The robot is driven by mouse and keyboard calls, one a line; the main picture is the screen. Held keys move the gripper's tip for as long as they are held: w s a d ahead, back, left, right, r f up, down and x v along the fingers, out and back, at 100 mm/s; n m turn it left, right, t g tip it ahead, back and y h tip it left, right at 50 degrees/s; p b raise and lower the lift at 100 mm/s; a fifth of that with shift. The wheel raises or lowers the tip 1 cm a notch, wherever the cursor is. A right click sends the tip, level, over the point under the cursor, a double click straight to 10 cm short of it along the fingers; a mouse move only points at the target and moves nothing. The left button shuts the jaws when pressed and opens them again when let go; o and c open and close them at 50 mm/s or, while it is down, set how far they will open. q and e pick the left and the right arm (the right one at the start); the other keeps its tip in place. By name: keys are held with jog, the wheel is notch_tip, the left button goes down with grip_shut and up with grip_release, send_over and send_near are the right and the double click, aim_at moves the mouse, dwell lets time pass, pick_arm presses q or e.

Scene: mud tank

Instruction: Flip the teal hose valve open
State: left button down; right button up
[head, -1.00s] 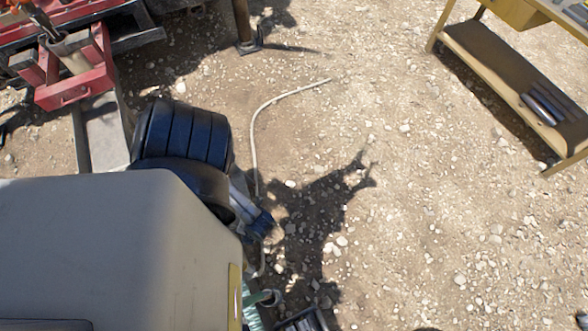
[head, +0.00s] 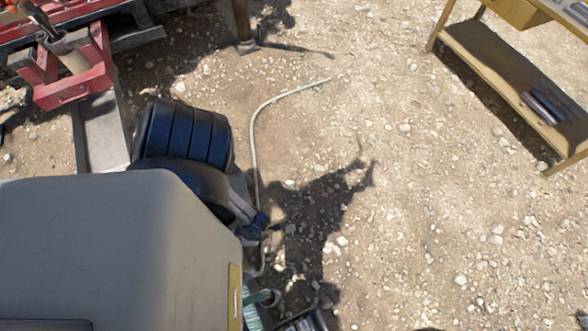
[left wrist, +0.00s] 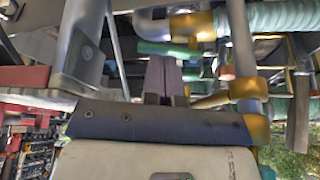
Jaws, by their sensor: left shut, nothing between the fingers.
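In the left wrist view my left gripper (left wrist: 164,62) is shut and empty, its two fingers side by side. A teal lever bar (left wrist: 166,48), which looks like the valve handle, lies across the view just beyond the fingertips. I cannot tell whether they touch. Brass-coloured and grey pipe fittings (left wrist: 203,24) stand at its right end. A pale teal ribbed hose (left wrist: 285,15) runs off to the upper right. In the head view a small teal part (head: 264,298) and the ribbed hose (head: 252,316) show at the bottom, partly hidden by my arm. My right gripper is not in view.
A red tool caddy (head: 75,92) stands at the upper left. A yellow-framed bench (head: 490,70) with metal tubes on its shelf is at the upper right. A pale hose (head: 256,120) lies on the gravel. The gravel (head: 420,210) between is clear. Vertical pipes (left wrist: 80,45) flank my gripper.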

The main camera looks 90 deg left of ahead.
pick_arm(q)
jog(key=s+f+b, duration=0.2)
jog(key=s+f, duration=0.4)
jog(key=shift+s+f, duration=0.3)
dwell(0.3)
